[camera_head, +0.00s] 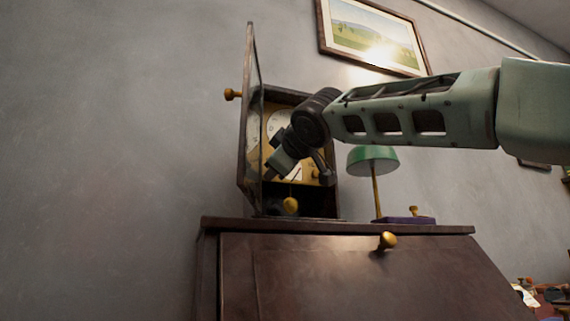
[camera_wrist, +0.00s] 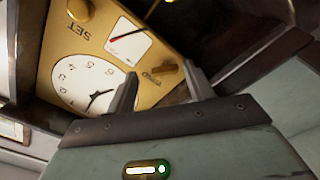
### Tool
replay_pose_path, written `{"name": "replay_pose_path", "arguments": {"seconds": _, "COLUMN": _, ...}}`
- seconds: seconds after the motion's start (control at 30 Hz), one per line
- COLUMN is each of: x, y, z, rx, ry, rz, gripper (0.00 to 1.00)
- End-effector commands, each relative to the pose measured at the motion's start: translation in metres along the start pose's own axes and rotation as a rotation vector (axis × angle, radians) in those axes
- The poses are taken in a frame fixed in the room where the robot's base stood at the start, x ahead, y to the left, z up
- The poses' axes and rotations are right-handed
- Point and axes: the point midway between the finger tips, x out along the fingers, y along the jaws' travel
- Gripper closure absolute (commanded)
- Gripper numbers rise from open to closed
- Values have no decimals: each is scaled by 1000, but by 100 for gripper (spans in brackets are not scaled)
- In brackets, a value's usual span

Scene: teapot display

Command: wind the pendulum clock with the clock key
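The pendulum clock (camera_head: 263,203) is a dark wooden case on the cabinet, with its glass door (camera_head: 249,120) swung open. Inside is a gold plate (camera_wrist: 62,42) with white dials, which appear inverted in the wrist view. A gold pendulum bob (camera_head: 290,205) hangs below. A small gold piece (camera_wrist: 164,69) projects from the plate beside lettering; I cannot tell whether it is the clock key. My gripper (camera_head: 269,173) is at the clock's open front. In the wrist view its two fingers (camera_wrist: 160,88) are apart, with the gold piece seen beyond the gap and nothing visibly held.
The dark cabinet (camera_head: 340,229) has a sloping front with a gold knob (camera_head: 387,240). A green lamp (camera_head: 372,160) and a purple box (camera_head: 402,220) with a small gold piece on top (camera_head: 414,211) stand right of the clock. The open door is close to my gripper's left.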

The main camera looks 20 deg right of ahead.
Motion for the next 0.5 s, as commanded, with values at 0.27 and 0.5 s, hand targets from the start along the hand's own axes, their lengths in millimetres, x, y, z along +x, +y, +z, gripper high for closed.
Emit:
{"name": "replay_pose_path", "arguments": {"seconds": 0.27, "x": -15, "y": 0, "z": 0, "rx": -2, "ry": -1, "rz": -2, "gripper": 47}}
{"name": "replay_pose_path", "arguments": {"seconds": 0.5, "x": -67, "y": 2, "z": -1, "rx": -1, "ry": -1, "rz": 1, "gripper": 47}}
